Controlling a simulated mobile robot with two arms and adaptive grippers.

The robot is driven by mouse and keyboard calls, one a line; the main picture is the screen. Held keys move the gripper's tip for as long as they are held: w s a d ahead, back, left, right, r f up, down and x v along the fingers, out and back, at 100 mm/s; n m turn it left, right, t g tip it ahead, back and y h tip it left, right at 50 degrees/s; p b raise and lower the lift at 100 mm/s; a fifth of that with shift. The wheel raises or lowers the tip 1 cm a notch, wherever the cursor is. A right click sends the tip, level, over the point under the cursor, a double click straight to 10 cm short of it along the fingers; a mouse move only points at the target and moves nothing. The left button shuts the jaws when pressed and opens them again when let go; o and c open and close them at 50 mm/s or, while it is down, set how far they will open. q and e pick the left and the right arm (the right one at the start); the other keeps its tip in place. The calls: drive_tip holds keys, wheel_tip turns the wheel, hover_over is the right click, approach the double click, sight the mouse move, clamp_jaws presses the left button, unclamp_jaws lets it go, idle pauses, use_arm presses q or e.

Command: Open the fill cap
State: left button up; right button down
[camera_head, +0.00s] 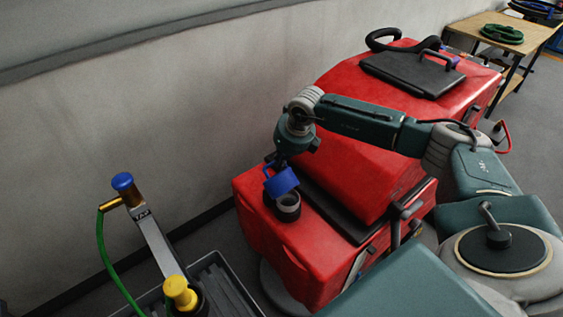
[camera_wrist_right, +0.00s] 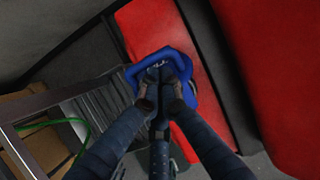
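The blue fill cap (camera_head: 281,181), with a loop handle, sits tilted above the round grey fill opening (camera_head: 288,202) on the red scrubber tank (camera_head: 270,235). The opening shows uncovered at its front. Whether the cap still touches its back rim or hinge cannot be told. My right gripper (camera_head: 279,160) comes down from above onto the cap's handle. In the right wrist view my right gripper (camera_wrist_right: 160,88) is shut on the blue cap (camera_wrist_right: 133,72), fingers inside the loop of the handle. My left gripper is not in view.
A tap stand with a blue knob (camera_head: 122,181), green hose (camera_head: 103,250) and yellow knob (camera_head: 180,290) stands at the lower left by a dark grated basin (camera_head: 225,285). A wall (camera_head: 120,110) runs behind. A wooden table (camera_head: 488,22) stands at the far right.

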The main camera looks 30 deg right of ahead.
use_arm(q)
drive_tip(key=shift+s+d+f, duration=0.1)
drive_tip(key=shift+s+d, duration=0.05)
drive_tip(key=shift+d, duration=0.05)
use_arm(e)
drive_tip(key=shift+w, duration=0.3)
drive_tip(key=shift+w+g, duration=0.25)
drive_tip(key=shift+g, duration=0.15)
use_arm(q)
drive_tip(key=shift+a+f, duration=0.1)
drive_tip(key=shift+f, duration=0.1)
use_arm(e)
drive_tip(key=shift+w+a, duration=0.1)
drive_tip(key=shift+w, duration=0.15)
